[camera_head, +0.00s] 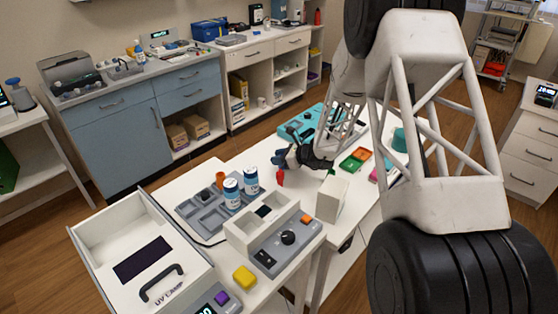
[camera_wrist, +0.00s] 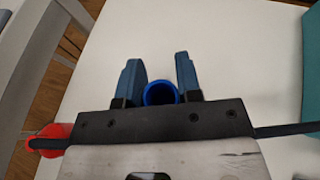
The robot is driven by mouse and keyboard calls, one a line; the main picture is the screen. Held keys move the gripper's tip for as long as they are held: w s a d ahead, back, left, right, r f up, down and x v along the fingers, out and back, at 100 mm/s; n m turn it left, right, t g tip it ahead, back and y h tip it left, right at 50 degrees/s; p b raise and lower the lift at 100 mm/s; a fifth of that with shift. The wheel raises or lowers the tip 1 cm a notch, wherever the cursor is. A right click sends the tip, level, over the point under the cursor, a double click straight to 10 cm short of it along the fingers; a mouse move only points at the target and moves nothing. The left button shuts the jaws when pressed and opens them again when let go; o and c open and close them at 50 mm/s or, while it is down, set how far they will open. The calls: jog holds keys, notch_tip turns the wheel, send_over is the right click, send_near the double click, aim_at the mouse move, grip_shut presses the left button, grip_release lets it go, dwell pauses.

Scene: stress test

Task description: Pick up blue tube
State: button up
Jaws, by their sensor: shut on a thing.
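The blue tube (camera_wrist: 160,94) shows in the wrist view as a round open mouth between the two blue fingers of my gripper (camera_wrist: 158,68). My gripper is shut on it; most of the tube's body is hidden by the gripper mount. In the head view my gripper (camera_head: 284,160) is over the white table (camera_head: 190,178), behind the white block. I cannot make out the tube clearly there.
A red object (camera_head: 280,178) is close by my gripper. A knobbed device (camera_head: 272,250), a white block (camera_head: 331,199) and a yellow block (camera_head: 244,278) are nearer.

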notch_tip(320, 180, up, 9)
dwell(0.5)
